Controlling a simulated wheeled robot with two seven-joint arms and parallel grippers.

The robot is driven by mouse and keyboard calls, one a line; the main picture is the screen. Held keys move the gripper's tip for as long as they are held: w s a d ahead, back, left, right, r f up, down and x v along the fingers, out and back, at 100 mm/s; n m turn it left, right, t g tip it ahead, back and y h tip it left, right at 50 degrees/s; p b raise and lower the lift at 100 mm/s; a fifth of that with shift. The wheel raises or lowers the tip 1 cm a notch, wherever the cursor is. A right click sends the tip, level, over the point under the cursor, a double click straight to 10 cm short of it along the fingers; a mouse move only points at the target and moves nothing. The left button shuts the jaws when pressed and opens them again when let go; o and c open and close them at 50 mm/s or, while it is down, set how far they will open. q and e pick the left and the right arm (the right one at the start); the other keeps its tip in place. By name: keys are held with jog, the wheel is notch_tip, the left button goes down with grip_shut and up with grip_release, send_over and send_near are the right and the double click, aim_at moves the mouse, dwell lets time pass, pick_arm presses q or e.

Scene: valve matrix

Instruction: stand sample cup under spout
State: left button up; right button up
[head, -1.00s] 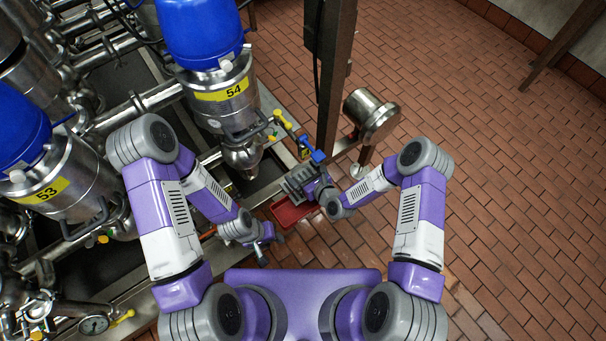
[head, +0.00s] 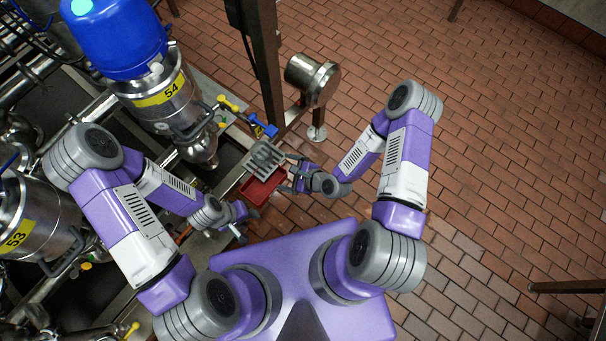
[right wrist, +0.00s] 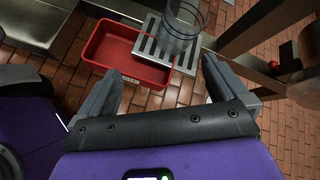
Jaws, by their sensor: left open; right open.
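The clear sample cup (right wrist: 181,30) stands on the grey slatted grate (right wrist: 150,47) in the right wrist view, beyond my fingertips and touching neither. My left gripper (head: 240,222) is open, below the tray.
The red tray (right wrist: 97,45) lies left of and below the grate in the right wrist view. Tank 54 (head: 165,100) stands left of the grate. A brown post (head: 268,65) and a steel drum (head: 312,80) stand behind.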

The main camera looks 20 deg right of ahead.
jog(key=s+d+n+g+h, duration=0.3)
jog(key=s+n+g, duration=0.4)
jog(key=n, duration=1.2)
jog(key=shift+s+r+n, duration=0.3)
jog(key=shift+s, duration=1.95)
jog(key=shift+r, duration=0.1)
notch_tip(320, 180, up, 5)
jog(key=p, duration=0.5)
jog(key=shift+r+p, duration=0.2)
jog(key=shift+p, duration=0.1)
